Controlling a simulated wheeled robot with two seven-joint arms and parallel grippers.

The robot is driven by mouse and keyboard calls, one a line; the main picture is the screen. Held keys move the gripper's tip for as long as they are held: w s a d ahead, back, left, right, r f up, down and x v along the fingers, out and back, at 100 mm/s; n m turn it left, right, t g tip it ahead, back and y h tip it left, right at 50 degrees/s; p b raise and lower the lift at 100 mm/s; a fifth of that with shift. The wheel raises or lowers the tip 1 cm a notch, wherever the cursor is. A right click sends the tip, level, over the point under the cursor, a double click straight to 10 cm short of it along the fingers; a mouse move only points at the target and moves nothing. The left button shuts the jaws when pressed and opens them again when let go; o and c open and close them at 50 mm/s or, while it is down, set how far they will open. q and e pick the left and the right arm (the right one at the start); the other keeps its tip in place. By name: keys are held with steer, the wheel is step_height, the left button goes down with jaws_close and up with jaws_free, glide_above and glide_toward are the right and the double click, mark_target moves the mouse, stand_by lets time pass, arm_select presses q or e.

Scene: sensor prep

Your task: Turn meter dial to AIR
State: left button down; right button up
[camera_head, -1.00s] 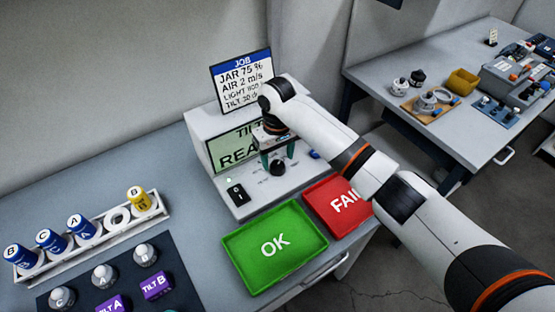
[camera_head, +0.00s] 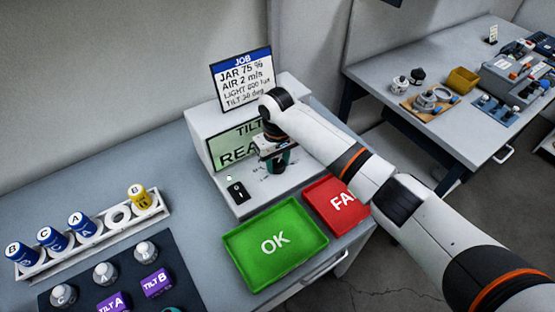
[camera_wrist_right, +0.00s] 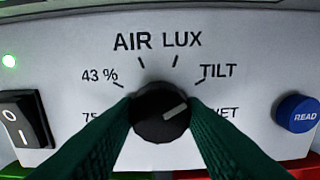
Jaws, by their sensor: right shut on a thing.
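The meter (camera_head: 205,125) is a white box on the bench, with a display reading TILT and a cut-off word starting REA. Its black dial (camera_wrist_right: 160,118) shows in the right wrist view, ringed by the labels 43 %, AIR, LUX, TILT and others partly covered. The dial's white mark points right and slightly up, toward the TILT side, away from AIR at upper left. My right gripper (camera_head: 277,165) is shut on the dial, its green fingers on the dial's left and right sides; in the head view it hides the dial. My left gripper is not in view.
A black power switch (camera_wrist_right: 25,118) and a blue READ button (camera_wrist_right: 298,113) flank the dial. A green OK tray (camera_head: 240,262) and red FAIL tray (camera_head: 318,203) lie in front. A sensor rack (camera_head: 60,262) is at left.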

steer(key=shift+r, duration=0.1)
steer(key=n+p, duration=0.2)
steer(key=n, duration=0.1)
steer(key=n+p, duration=0.1)
steer(key=n, duration=0.2)
steer(key=shift+n, duration=0.3)
steer(key=n+p, duration=0.1)
steer(key=n, duration=0.3)
steer(key=shift+n, duration=2.5)
steer(key=o, duration=1)
